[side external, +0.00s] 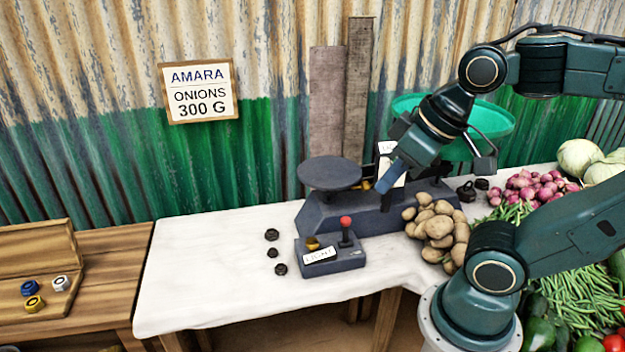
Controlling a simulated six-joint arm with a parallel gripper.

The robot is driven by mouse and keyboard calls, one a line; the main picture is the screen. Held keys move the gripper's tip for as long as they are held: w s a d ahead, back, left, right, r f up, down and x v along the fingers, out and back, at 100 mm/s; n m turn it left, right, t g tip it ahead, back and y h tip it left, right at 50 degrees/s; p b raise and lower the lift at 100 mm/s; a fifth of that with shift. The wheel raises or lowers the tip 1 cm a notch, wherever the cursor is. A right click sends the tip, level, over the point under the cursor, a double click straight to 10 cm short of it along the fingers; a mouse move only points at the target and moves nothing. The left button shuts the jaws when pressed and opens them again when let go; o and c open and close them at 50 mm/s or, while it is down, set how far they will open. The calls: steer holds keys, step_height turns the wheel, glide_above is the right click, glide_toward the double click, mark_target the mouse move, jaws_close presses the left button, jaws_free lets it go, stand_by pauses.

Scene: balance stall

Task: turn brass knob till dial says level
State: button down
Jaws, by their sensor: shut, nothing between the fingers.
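The balance scale (335,216) stands on the white-covered table, with a dark round pan (330,173) at left and a green pan (492,118) at right. A white card or dial face (387,148) on the scale is mostly hidden behind my arm; its lettering is cut off. My gripper (381,187) is shut and empty, pointing down at the middle of the scale. Whether it touches the scale I cannot tell. A small brass-coloured knob (312,243) shows on the dark box in front, beside a red-topped lever (346,222). The box's white label (319,255) seems to read "LIGHT".
Several small black weights (272,235) lie left of the box. Potatoes (437,228) are heaped right of the scale, with onions (530,187) and green beans (575,300) beyond. A sign (199,91) reads "AMARA ONIONS 300 G". The table's left part is clear.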

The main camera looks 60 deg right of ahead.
steer(key=c, duration=1.2)
jaws_free()
steer(key=shift+w, duration=0.2)
steer(key=shift+o, duration=1.2)
steer(key=shift+w+d, duration=0.15)
steer(key=shift+w, duration=0.15)
steer(key=m+g, duration=0.1)
steer(key=g, duration=0.5)
glide_above(312, 241)
step_height(312, 241, down, 19)
steer(key=shift+d, duration=0.1)
steer(key=shift+f, duration=6.8)
